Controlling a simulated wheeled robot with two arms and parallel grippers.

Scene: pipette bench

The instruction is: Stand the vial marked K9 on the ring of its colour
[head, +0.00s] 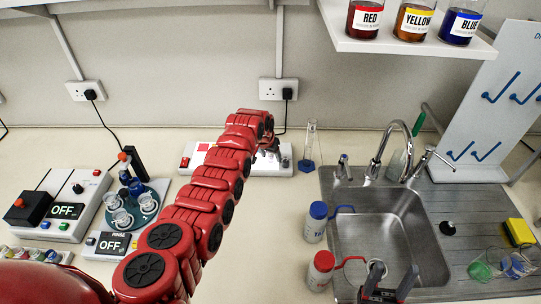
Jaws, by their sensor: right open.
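Several small vials with coloured caps (36,254) stand in a row at the lower left, partly cut off by my red arm. Their marks are too small to read, so I cannot tell which is K9. I cannot make out any coloured ring; a white panel with a red square (203,147) lies at the back, largely hidden behind my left arm. My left gripper (268,156) is over this panel's right part, small and dark; whether it holds anything is unclear. My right gripper (388,287) is open at the bottom edge, over the sink's front, with nothing seen between its fingers.
A carousel with glass cups (148,203) and boxes reading OFF (65,211) stand at left. A glass cylinder (309,145) stands by the sink (400,225). A blue-capped bottle (315,222) and red-capped bottle (320,270) stand left of it. A shelf (400,43) holds labelled jars.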

